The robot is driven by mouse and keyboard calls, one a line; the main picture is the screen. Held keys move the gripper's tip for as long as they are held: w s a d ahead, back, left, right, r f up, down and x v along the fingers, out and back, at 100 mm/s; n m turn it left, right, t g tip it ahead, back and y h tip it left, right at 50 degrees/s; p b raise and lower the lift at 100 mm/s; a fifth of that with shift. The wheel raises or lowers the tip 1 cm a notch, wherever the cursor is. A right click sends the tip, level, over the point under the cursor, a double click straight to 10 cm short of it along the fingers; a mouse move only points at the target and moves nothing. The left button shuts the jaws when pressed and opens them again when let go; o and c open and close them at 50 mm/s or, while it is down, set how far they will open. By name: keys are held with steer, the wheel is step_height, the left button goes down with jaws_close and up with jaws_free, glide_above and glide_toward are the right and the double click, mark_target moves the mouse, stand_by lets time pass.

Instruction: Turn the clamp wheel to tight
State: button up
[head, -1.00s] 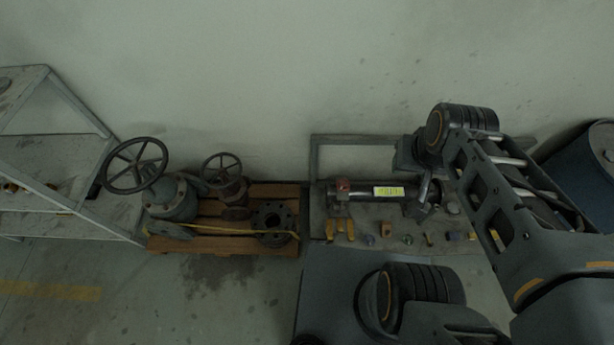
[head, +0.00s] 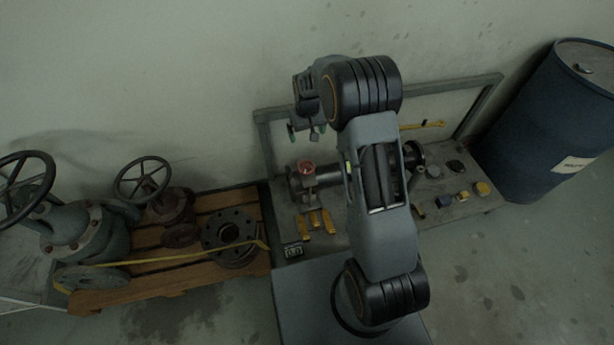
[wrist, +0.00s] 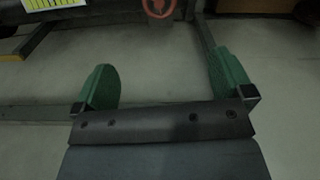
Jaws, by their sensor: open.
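The clamp wheel is a small red handwheel (head: 305,168) on the clamp at the left end of a dark pipe assembly on the bench. It also shows at the top edge of the wrist view (wrist: 160,8), partly cut off. My gripper (head: 304,133) is above and behind the wheel in the head view, apart from it. In the wrist view my gripper (wrist: 165,77) has its two green fingers wide apart with nothing between them. The wheel's pointer or markings are too small to tell.
My arm hides the pipe's middle. The workbench (head: 470,207) carries yellow tools (head: 313,221) and several small parts. A grey frame (head: 262,128) stands at its back. A blue drum (head: 540,125) is at right. A wooden pallet (head: 150,285) with valves and a flange (head: 230,235) is at left.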

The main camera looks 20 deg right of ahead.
mark_target(307, 166)
steer(key=f+b, duration=0.2)
steer(key=f, duration=0.4)
steer(key=f+b, duration=0.2)
steer(key=f, duration=0.4)
steer(key=w+f+b, duration=0.1)
steer(key=f+b, duration=0.1)
steer(key=f, duration=0.5)
steer(key=shift+w+d+f, duration=0.1)
steer(key=c, duration=0.9)
steer(key=shift+c, duration=0.2)
